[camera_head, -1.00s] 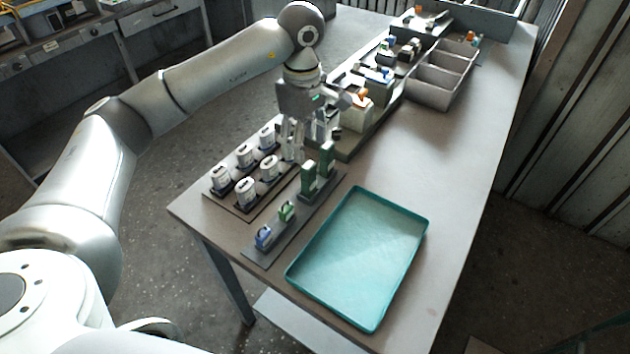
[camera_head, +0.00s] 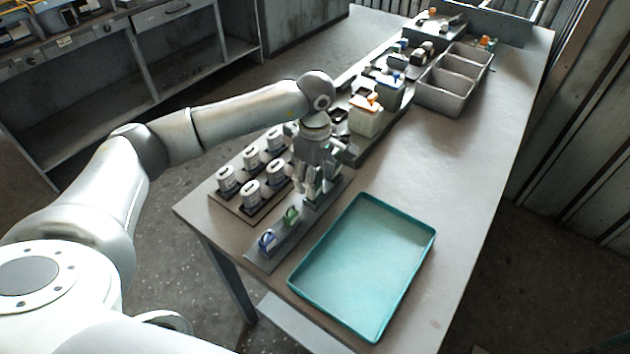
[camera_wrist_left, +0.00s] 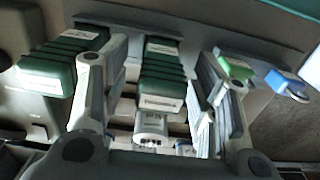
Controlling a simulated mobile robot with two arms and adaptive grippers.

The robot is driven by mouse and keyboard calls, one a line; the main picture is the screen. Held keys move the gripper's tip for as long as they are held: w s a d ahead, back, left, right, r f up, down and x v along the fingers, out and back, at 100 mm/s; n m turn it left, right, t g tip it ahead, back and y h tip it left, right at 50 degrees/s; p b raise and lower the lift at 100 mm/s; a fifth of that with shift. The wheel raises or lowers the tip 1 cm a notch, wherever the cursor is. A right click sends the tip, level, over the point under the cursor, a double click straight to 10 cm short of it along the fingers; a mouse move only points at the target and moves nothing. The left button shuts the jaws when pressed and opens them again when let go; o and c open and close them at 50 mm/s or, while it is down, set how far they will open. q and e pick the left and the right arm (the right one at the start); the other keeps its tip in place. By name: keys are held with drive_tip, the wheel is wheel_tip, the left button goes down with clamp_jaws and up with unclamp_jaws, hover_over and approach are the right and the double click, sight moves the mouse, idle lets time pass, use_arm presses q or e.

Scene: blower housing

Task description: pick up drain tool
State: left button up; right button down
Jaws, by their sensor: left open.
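A dark tool rack (camera_head: 263,259) on the table holds two upright dark green ribbed tools, a small green clip-like piece (camera_head: 291,215) and a blue one (camera_head: 267,241). I cannot tell by label which is the drain tool. My left gripper (camera_head: 310,190) is open over the rack's far part, pointing down, and partly hides the dark green tools. In the left wrist view one dark green tool (camera_wrist_left: 161,78) shows between the fingers, and the other (camera_wrist_left: 62,62) is outside the left finger. The green piece (camera_wrist_left: 236,68) and blue piece (camera_wrist_left: 286,83) are beyond the right finger. Contact is unclear.
Several white canisters (camera_head: 250,194) stand on a tray left of the rack. An empty teal tray (camera_head: 365,265) lies right of it. A white jug with an orange cap (camera_head: 365,118) and grey bins (camera_head: 447,90) stand behind. The table's right side is clear.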

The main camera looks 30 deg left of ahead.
use_arm(q)
drive_tip(key=shift+f, duration=0.95)
drive_tip(key=c, duration=0.9)
drive_tip(key=shift+r, duration=0.1)
